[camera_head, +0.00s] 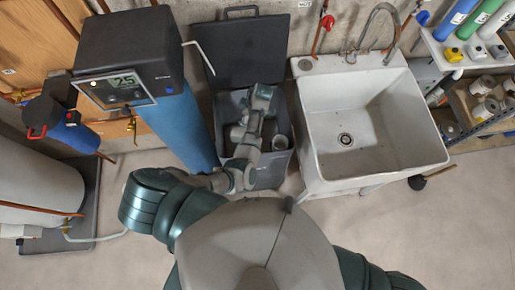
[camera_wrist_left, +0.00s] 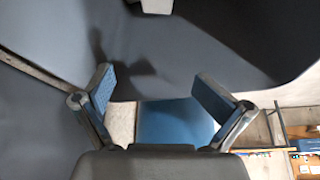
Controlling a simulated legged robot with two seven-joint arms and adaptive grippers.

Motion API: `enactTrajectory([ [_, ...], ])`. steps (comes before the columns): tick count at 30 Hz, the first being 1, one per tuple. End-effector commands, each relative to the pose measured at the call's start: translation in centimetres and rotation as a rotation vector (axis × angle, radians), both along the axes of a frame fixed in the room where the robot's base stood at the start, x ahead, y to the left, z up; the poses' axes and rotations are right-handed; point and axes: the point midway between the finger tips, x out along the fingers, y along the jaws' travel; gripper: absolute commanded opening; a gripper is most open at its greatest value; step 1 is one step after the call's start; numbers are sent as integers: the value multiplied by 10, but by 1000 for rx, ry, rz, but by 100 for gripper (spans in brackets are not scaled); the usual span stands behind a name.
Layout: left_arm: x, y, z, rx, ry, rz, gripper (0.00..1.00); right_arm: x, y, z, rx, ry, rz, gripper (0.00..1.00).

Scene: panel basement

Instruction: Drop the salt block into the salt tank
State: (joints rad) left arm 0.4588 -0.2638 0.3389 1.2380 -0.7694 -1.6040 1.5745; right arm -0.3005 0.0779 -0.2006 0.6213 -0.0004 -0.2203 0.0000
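The salt tank (camera_head: 232,106) is a dark grey bin with its black lid (camera_head: 240,48) raised behind it. My left arm reaches over the tank, and the left gripper (camera_head: 262,95) is above its opening, near the back. In the left wrist view the left gripper (camera_wrist_left: 160,95) has its two blue-padded fingers spread wide, with nothing held between them. I cannot make out the salt block for certain in either view. My arm hides part of the tank's inside. My right gripper is out of view.
A blue cylinder (camera_head: 178,128) with a black control head (camera_head: 130,45) stands left of the tank. A white sink (camera_head: 415,150) stands close on the right. Open floor lies in front.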

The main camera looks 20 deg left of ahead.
Motion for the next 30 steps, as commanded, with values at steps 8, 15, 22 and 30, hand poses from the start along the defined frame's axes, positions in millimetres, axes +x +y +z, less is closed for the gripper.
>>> enactTrajectory([
  [8, 0, 9, -4, -8, 2, 1, 100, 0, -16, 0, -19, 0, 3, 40],
  [15, -1, 5, -3, -8, 4, 0, 100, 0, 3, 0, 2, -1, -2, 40],
  [22, 4, -13, 33, -4, -1, 0, 100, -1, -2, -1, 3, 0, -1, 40],
  [30, 10, -28, 85, -7, 1, 2, 100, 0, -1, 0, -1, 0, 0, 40],
])
